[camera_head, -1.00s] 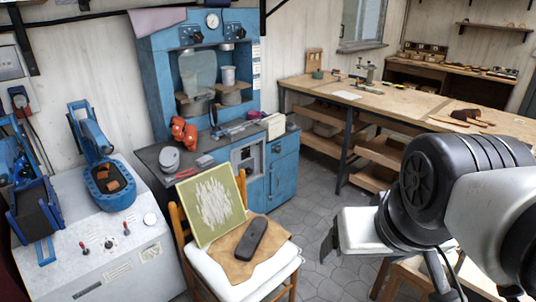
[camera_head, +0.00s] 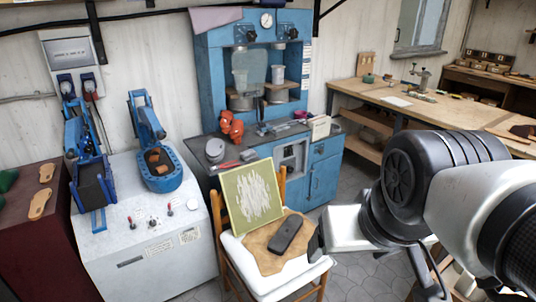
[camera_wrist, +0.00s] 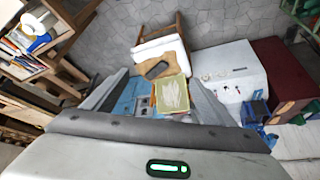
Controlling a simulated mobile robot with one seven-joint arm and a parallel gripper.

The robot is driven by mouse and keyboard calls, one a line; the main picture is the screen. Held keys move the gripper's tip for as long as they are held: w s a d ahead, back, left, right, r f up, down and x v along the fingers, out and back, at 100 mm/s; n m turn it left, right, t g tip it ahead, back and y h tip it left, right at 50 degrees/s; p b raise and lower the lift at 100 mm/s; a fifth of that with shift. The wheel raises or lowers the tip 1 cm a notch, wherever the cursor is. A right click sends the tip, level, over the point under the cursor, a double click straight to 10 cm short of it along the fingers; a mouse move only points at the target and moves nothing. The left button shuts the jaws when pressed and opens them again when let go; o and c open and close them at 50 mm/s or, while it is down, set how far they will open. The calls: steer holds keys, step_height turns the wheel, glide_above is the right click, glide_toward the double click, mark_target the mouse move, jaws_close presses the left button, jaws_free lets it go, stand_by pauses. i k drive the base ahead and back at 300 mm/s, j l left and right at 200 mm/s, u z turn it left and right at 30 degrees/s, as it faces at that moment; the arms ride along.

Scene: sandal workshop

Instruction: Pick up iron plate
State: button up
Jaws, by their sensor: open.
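A dark grey oblong plate (camera_head: 287,234), which I take to be the iron plate, lies on a brown leather piece (camera_head: 262,255) on a chair seat. It also shows in the wrist view (camera_wrist: 157,69), between the finger ends and beyond them. A pale green board with white streaks (camera_head: 233,195) leans upright against the chair back beside the plate. My gripper (camera_wrist: 158,78) is open and empty, its fingers spread to either side in the wrist view. In the head view, my gripper's dark finger shows just right of the chair, apart from the plate.
The wooden chair (camera_head: 227,275) has a white cushion (camera_head: 272,284). A blue press cabinet (camera_head: 322,180) stands behind it. A white machine (camera_head: 165,262) with blue tools is at left. A long wooden workbench (camera_head: 440,110) stands at back right. Grey tiled floor (camera_head: 352,285) is clear right of the chair.

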mark_target(280, 242)
steer(key=i+j, duration=0.15)
steer(key=i, duration=0.35)
steer(key=i+j+z, duration=0.1)
steer(key=i, duration=0.4)
